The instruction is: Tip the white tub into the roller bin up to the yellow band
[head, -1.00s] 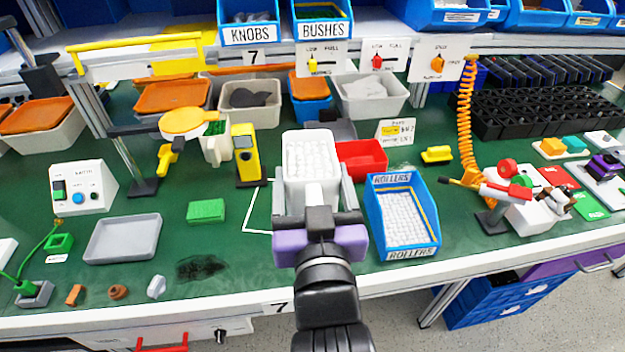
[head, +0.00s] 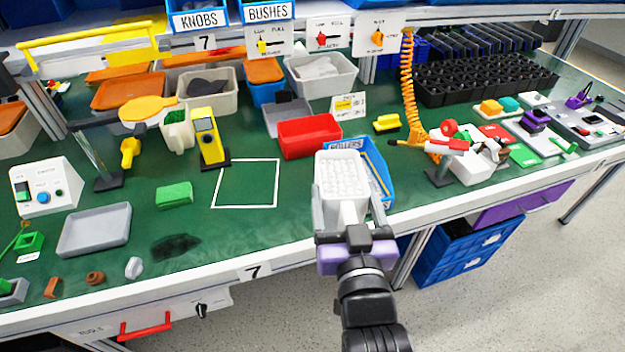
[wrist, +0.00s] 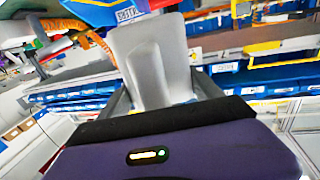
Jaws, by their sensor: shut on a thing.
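The white tub (head: 341,176), full of small white rollers, is held upright in my gripper (head: 345,212), whose jaws are shut on it. In the head view the tub is in front of the blue roller bin (head: 377,175) and hides most of it, including its contents. Only the bin's right side and part of its back label show. I cannot tell the height between tub and bin. The yellow band shows only as a thin strip along the bin's inner right wall. In the wrist view the tub's wall (wrist: 150,62) stands between the fingers.
A red bin (head: 309,137) stands just behind and left of the tub. An empty white-outlined square (head: 247,184) is on the green bench at left. An orange coiled hose (head: 408,85) and a red-handled tool (head: 447,145) are at right. The bench's front edge runs below.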

